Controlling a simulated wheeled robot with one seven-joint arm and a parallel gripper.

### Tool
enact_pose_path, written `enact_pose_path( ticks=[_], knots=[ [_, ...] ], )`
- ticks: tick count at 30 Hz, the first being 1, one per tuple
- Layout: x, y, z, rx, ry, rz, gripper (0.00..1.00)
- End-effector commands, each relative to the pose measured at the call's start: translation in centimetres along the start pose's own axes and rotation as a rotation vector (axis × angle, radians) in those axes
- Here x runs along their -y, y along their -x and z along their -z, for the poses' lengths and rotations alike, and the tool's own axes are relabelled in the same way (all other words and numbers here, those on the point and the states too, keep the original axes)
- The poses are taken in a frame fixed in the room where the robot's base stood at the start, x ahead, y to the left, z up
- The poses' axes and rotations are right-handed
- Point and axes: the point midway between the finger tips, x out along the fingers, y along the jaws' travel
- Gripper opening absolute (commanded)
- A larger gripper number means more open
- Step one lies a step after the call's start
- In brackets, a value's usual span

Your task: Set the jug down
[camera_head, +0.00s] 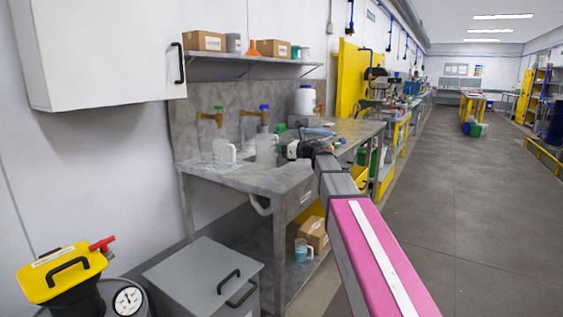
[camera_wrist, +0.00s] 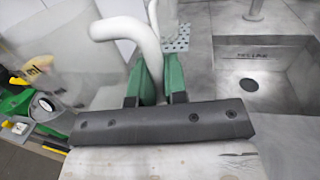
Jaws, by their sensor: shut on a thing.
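My gripper (camera_head: 288,150) is shut on the white handle (camera_wrist: 140,38) of a clear jug. In the wrist view the handle runs between the green fingers (camera_wrist: 160,85), and the see-through jug body (camera_wrist: 80,62) fills the left side. In the head view the held jug (camera_head: 265,150) shows faintly beside my gripper, over the grey bench (camera_head: 270,182). I cannot tell whether its base touches the bench. A second clear jug (camera_head: 224,152) with a white handle stands on the left of the bench by a perforated plate, which shows in the wrist view (camera_wrist: 176,38).
A sink basin (camera_wrist: 262,80) is sunk in the worktop. A white container (camera_head: 305,102) stands farther back. A grey cabinet (camera_head: 205,280) and a yellow-topped vessel (camera_head: 65,275) stand in front of the bench.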

Motion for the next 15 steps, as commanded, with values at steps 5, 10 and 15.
enact_pose_path(
  ticks=[5, 10, 15],
  knots=[
    [1.9, 1.2, 1.3, 0.0, -0.001, 0.0, 0.0],
    [2.2, 1.4, 1.9, 0.0, -0.001, -0.001, 0.0],
    [2.2, 1.5, 3.8, -0.001, -0.002, 0.0, 0.0]
  ],
)
